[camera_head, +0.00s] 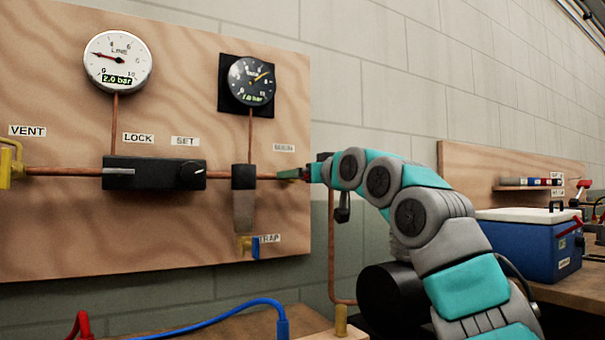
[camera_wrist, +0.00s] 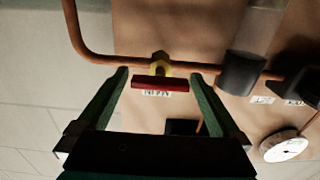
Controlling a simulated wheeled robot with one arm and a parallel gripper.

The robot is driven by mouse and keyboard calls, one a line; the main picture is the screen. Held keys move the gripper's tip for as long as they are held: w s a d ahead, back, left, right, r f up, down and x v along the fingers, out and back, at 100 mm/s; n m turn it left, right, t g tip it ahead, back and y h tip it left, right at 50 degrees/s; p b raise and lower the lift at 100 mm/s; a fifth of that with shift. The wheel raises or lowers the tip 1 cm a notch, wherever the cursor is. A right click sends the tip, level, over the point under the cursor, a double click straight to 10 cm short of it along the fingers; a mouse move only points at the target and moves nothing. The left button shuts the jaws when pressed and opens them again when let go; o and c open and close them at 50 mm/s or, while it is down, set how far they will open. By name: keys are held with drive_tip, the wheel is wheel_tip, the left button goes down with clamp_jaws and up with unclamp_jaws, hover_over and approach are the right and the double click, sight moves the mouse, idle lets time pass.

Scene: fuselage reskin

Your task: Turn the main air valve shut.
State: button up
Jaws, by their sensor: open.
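The bar runs roughly along the pipe. My gripper (camera_wrist: 160,76) is open, with one green finger at each end of the bar. I see gaps between the fingers and the bar, and no clear contact. In the head view my gripper (camera_head: 297,174) is at the right part of the wooden panel, on the pipe line, and hides the valve there.
The panel (camera_head: 60,240) carries a black regulator (camera_head: 154,173), a filter bowl (camera_head: 244,205), a white gauge (camera_head: 118,61) reading 2.0 bar and a black gauge (camera_head: 251,81). A yellow vent valve (camera_head: 8,165) is far left. A blue cooler (camera_head: 525,245) stands right.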

drive_tip(key=shift+c, duration=0.2)
drive_tip(key=c, duration=1.2)
